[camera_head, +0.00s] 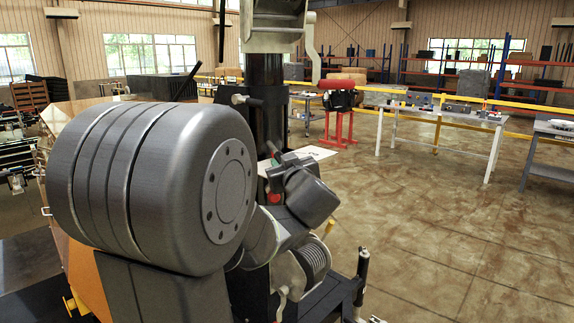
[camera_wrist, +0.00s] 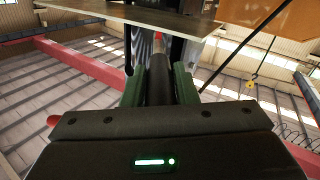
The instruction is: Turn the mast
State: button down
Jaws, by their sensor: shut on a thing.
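The mast (camera_head: 265,125) is a dark upright column in the middle of the head view, with a grey bracket (camera_head: 272,28) at its top. My gripper (camera_head: 277,160) is beside the mast's lower part. In the wrist view my gripper (camera_wrist: 158,88) has its greenish jaws on both sides of a black round bar handle (camera_wrist: 158,82) and is shut on it. The bar points away from the palm, and a small red part (camera_wrist: 158,42) shows beyond it. My own arm hides much of the mast's foot, and where the bar joins the mast is unclear.
A black knob handle (camera_head: 240,99) sticks out left from the mast. A crank (camera_head: 312,50) hangs at its upper right. A red stand (camera_head: 340,128) and worktable (camera_head: 440,112) are behind.

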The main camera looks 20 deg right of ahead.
jog(key=c, duration=1.4)
grip_release()
jog(key=shift+d, duration=0.2)
jog(key=shift+o, duration=1.1)
jog(key=shift+s+d, duration=0.1)
jog(key=shift+d, duration=0.1)
jog(key=shift+a, duration=0.1)
jog(key=s+a, duration=0.1)
jog(key=s, duration=1.2)
jog(key=shift+s+a, duration=0.35)
jog(key=shift+a, duration=0.05)
jog(key=w, duration=0.4)
jog(key=w+d, duration=0.1)
jog(key=w, duration=0.8)
jog(key=shift+w+d, duration=0.35)
jog(key=shift+d, duration=0.15)
